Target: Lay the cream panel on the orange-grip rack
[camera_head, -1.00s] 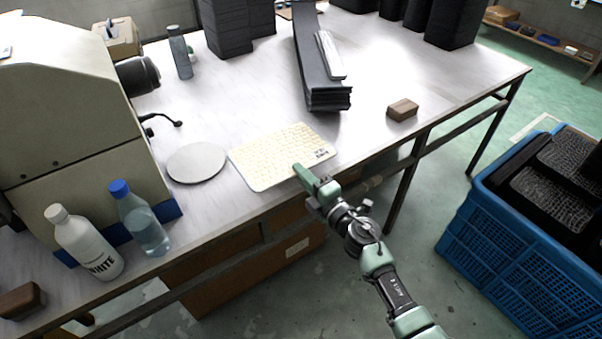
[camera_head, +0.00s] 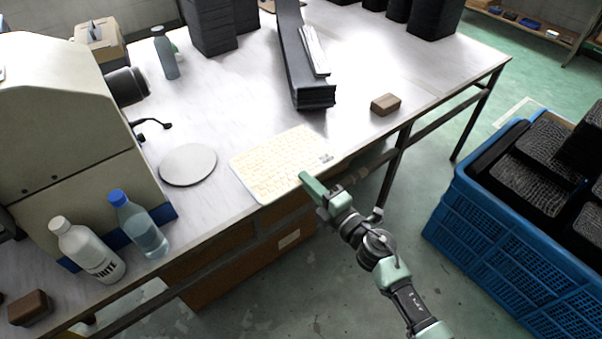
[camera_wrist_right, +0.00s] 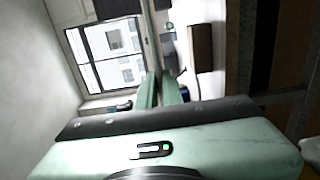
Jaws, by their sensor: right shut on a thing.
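The cream panel (camera_head: 280,162) is a thin, pale rectangle with a grid pattern and a small dark print at its right corner. It shows in the head view at the table's near edge, right of a round grey disc. My right gripper (camera_head: 307,183) is at the panel's near right side, shut on it. In the right wrist view the two green fingers (camera_wrist_right: 160,91) are close together, and the panel cannot be made out there. I see no rack with orange grips. My left gripper is out of view.
The round disc (camera_head: 188,165), a water bottle (camera_head: 141,226) and a white bottle (camera_head: 88,251) are left of the panel. Dark stacked strips (camera_head: 300,62) lie behind it. A brown block (camera_head: 385,104) is at the right. A blue crate (camera_head: 490,235) with black trays stands on the floor.

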